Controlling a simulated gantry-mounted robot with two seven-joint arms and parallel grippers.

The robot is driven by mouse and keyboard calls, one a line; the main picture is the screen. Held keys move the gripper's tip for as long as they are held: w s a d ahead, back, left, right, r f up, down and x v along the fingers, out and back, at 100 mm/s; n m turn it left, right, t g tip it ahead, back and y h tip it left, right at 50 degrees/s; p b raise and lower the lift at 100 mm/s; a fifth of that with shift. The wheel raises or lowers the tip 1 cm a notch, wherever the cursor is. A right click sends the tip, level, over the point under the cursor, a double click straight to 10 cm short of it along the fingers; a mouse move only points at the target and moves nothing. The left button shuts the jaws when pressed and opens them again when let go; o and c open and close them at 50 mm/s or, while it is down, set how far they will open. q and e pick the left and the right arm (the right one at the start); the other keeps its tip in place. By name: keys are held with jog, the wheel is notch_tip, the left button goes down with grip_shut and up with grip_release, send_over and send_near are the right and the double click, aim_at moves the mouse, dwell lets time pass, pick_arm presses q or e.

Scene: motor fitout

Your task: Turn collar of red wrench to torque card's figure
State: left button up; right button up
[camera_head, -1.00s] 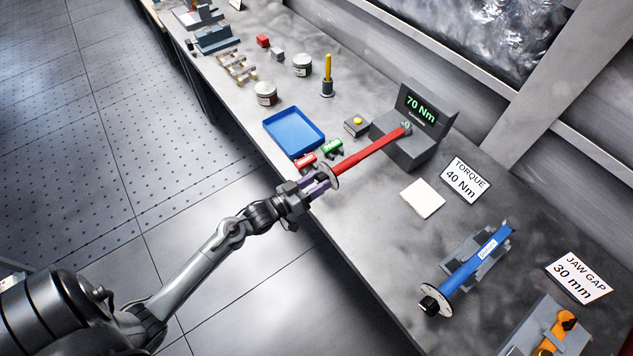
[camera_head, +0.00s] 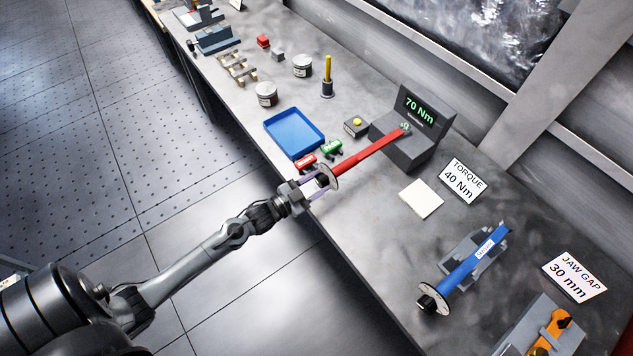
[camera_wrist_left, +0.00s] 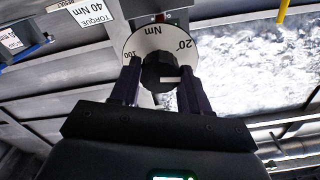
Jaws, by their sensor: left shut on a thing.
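The red wrench (camera_head: 368,155) reaches from the grey tester (camera_head: 412,147) toward the bench's front edge. The tester's screen (camera_head: 420,107) reads 70 Nm. At the wrench's near end is a white dial (camera_head: 330,176) with a black collar knob. In the left wrist view the dial (camera_wrist_left: 145,42) shows 100, 20 and Nm, and the black collar (camera_wrist_left: 158,72) has a white mark. My left gripper (camera_head: 321,181) is shut on the collar, one finger on each side. The torque card (camera_head: 460,181) reads 40 Nm. My right gripper is out of view.
A blue tray (camera_head: 294,133), a red clamp-like piece (camera_head: 305,164) and a green one (camera_head: 331,147) lie close to the wrench. A blank white card (camera_head: 422,198), a blue wrench (camera_head: 470,265) and a jaw gap card (camera_head: 574,278) are to the right.

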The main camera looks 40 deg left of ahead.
pick_arm(q)
jog(key=m, duration=0.3)
jog(key=shift+m, duration=0.3)
dwell(0.5)
jog(key=o, duration=1.1)
jog(key=shift+c, duration=0.2)
jog(key=v, duration=1.1)
